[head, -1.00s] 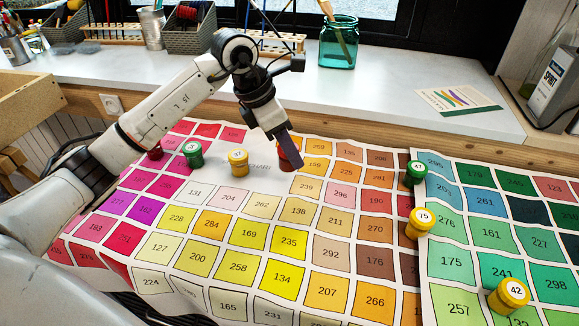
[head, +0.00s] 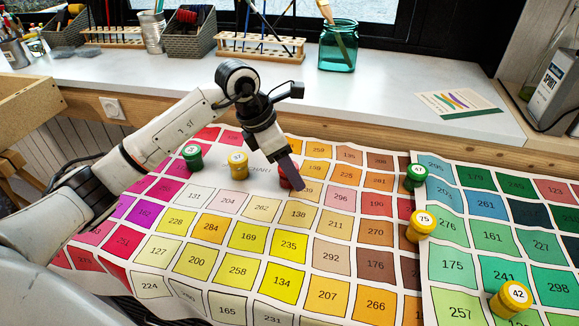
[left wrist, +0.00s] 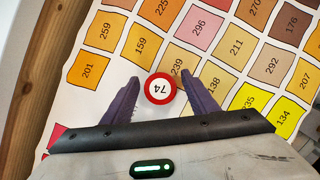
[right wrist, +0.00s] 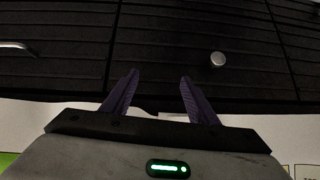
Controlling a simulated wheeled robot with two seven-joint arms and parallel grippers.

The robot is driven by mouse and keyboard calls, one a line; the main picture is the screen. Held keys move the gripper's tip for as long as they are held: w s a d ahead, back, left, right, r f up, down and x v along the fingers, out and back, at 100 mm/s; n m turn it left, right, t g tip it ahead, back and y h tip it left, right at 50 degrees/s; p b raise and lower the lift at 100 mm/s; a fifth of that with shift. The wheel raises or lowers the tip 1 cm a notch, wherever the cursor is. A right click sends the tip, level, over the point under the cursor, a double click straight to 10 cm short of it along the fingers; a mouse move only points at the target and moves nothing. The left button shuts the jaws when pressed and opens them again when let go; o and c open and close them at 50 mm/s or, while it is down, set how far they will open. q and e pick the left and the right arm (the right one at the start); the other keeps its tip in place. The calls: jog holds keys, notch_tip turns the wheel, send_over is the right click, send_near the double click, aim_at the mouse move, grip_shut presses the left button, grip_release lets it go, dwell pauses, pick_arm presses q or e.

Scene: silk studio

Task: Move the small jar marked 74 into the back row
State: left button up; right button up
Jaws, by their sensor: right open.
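The small jar marked 74, with a red rim and white lid (left wrist: 160,88), sits on the colour chart near square 239 in the left wrist view. In the head view only red parts of it (head: 284,183) show beside my left gripper (head: 297,184). The open fingers of my left gripper (left wrist: 160,77) stand on either side of the jar, with a small gap at each side. The green jar 31 (head: 192,157) and yellow jar 37 (head: 238,166) stand to its left on the chart's back part. My right gripper (right wrist: 160,75) is open and empty.
Jars 47 (head: 415,177), 75 (head: 418,226) and 42 (head: 510,299) stand along the right side. A windowsill (head: 230,85) with a teal glass jar (head: 338,46) lies behind. The right wrist view shows a dark slatted surface (right wrist: 160,40) and a small round knob (right wrist: 217,59).

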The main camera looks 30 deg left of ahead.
pick_arm(q)
jog(key=shift+r, duration=0.1)
jog(key=shift+a+r, duration=0.1)
jog(key=shift+r, duration=0.2)
jog(key=v, duration=1.1)
jog(key=shift+r+p, duration=0.2)
jog(key=shift+p, duration=0.25)
jog(key=shift+s, duration=0.1)
